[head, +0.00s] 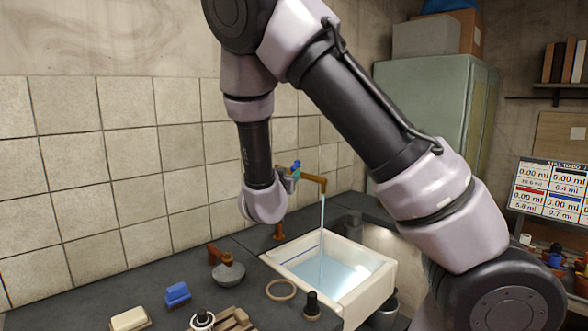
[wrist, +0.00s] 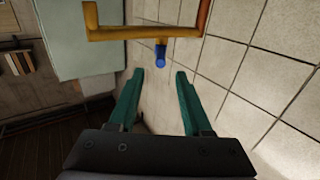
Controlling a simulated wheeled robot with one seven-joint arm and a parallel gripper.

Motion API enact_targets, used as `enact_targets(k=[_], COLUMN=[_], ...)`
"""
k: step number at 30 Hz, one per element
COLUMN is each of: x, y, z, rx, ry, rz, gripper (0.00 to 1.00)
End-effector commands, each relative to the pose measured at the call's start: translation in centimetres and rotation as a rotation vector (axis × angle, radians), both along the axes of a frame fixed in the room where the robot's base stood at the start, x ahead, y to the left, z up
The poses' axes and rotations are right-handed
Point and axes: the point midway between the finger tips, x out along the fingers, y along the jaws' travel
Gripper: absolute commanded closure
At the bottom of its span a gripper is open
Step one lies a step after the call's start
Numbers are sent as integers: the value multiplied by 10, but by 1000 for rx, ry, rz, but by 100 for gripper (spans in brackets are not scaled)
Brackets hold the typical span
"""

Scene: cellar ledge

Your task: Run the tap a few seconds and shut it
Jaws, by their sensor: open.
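The brass tap (head: 311,178) stands at the back of the white basin (head: 382,280), and a stream of water (head: 322,240) runs from its spout. Water (head: 340,272) lies in the basin. The tap has a blue handle (head: 296,164), which also shows in the wrist view (wrist: 160,55) below the brass pipe (wrist: 125,33). My gripper (wrist: 159,75) is open and empty, its two green fingers pointing toward the blue handle, which appears just beyond and between the tips. In the head view my gripper is mostly hidden behind my wrist, near the tap.
On the dark counter (head: 100,290) lie a soap bar (head: 130,319), a blue block (head: 177,293), a ring (head: 281,290) and a small black-topped item (head: 312,304). A tiled wall (head: 120,180) stands behind. A pale green cabinet (head: 425,115) is at the back right.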

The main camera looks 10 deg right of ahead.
Motion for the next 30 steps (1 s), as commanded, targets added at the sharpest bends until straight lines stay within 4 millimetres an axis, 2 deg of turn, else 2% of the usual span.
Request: enact_targets(k=[6,12,18,25,27,29,30], x=[41,67,76,76,76,76,76], y=[-17,-26,-29,-29,-29,-29,-29], z=[0,0,0,0,0,0,0], rx=[2,3,3,3,3,3,3], ry=[0,0,1,1,1,1,1], rz=[-4,-1,1,1,1,1,1], gripper=[51,51,51,51,78,100,100])
